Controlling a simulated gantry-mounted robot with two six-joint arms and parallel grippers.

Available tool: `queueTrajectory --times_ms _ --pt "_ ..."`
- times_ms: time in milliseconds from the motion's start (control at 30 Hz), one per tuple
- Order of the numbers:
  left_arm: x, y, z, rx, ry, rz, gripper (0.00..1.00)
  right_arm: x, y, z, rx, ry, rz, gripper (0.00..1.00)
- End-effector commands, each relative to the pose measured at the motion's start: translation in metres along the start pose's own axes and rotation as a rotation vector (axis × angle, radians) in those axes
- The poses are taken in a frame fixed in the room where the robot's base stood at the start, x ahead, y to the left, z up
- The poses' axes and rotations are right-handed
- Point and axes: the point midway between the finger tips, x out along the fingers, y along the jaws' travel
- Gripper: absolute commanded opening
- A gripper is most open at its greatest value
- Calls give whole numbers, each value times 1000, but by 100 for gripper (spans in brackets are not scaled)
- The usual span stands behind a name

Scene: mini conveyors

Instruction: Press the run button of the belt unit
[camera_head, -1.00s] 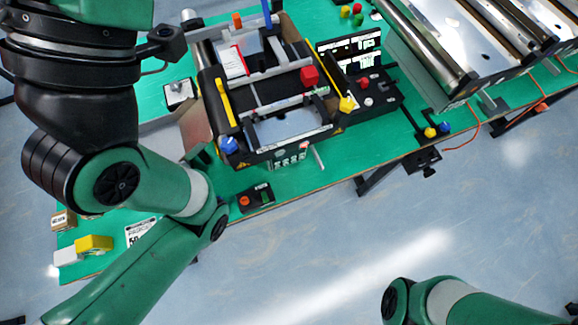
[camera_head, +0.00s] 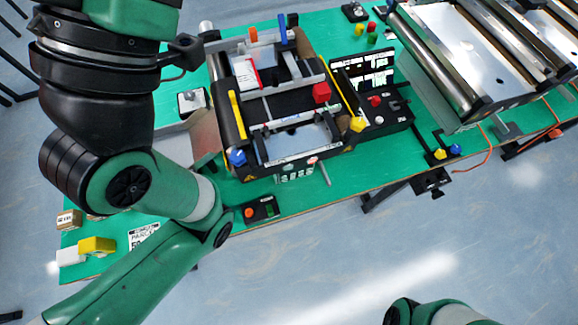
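The belt unit (camera_head: 228,146) stands on the green table, with a dark belt between its side rails. A black control box (camera_head: 397,122) with a lit display (camera_head: 364,73) sits at its right side. It carries a red button (camera_head: 376,101) and a pale button (camera_head: 379,119); I cannot read which one is run. A separate small black box (camera_head: 263,207) with an orange-red button (camera_head: 249,212) lies near the table's front edge. My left arm crosses the left of the view, and my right arm shows only at the bottom right. Neither gripper is in view.
A roller conveyor (camera_head: 466,99) stands at the upper right. A yellow block (camera_head: 97,245) and small boxes lie at the left front. The table's front edge is open to the floor.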

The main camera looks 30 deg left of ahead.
Motion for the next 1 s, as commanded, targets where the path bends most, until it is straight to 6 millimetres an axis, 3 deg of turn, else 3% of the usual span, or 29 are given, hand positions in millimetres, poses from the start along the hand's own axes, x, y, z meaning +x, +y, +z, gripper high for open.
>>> queueTrajectory --times_ms 33,133,1000 --pt "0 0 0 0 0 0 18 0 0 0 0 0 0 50" --pt "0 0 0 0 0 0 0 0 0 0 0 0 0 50" --pt "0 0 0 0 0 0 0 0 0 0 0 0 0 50"
